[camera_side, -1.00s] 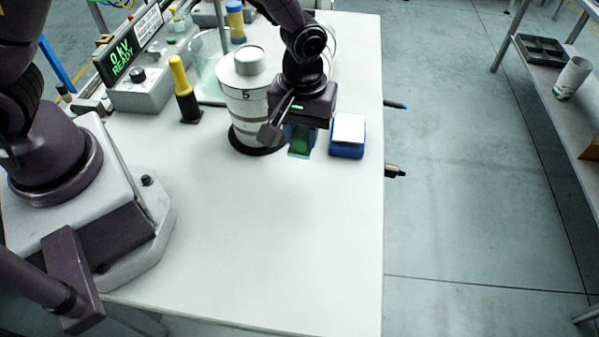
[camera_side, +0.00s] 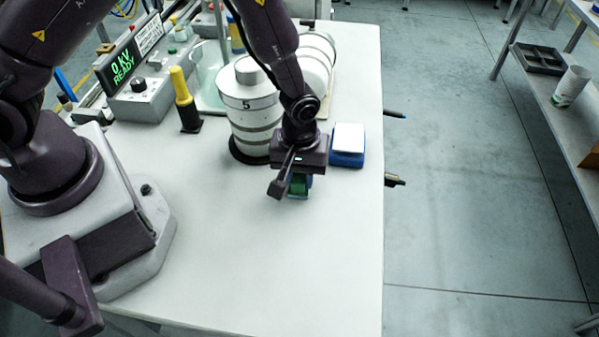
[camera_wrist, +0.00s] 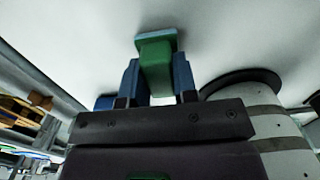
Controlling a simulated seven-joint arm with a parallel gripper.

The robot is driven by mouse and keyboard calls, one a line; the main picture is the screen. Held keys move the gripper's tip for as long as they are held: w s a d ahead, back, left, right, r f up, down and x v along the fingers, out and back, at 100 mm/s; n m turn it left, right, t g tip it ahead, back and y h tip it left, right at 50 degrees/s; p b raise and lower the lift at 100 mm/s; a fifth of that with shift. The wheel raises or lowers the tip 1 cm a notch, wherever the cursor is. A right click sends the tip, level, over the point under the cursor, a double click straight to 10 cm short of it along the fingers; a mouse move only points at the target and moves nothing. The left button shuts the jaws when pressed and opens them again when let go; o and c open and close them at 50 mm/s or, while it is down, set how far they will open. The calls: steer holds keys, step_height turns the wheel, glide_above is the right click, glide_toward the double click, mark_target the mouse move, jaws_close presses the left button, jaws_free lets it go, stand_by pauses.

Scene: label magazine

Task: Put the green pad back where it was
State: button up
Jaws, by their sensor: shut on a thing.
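The green pad (camera_side: 299,184) is between the fingers of my gripper (camera_side: 298,186), which is shut on it. In the wrist view the green pad (camera_wrist: 156,62) has a paler blue-green face at its far end and sits between the two blue fingers of my gripper (camera_wrist: 158,80). In the side view the pad is over the white table, in front of the numbered white cylinder; I cannot tell whether it touches the table. A blue block with a white top (camera_side: 347,144) stands behind and to the right of my gripper.
The white cylinder marked 5 (camera_side: 248,105) stands on a black base left of and behind my gripper. A yellow-and-black handle (camera_side: 183,97) and a control box reading "0 kV READY" (camera_side: 141,97) are at the back left. The table's front (camera_side: 270,270) is clear.

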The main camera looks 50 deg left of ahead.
steer(key=shift+f, duration=0.1)
steer(key=o, duration=0.9)
steer(key=s+a+r+m+t, duration=0.1)
steer(key=s+a+r, duration=0.1)
steer(key=r, duration=0.7)
steer(key=s+a+r+m+t, duration=0.1)
steer(key=a+r+m, duration=0.1)
steer(key=r, duration=0.7)
steer(key=s+a+r+m+t, duration=0.1)
steer(key=s+a+r, duration=0.1)
steer(key=r, duration=0.7)
steer(key=s+a+r+m+t, duration=0.2)
steer(key=s+a+r+m, duration=0.3)
steer(key=s, duration=0.4)
steer(key=shift+s+r+t, duration=0.3)
steer(key=shift+s+r, duration=0.05)
steer(key=shift+r, duration=0.45)
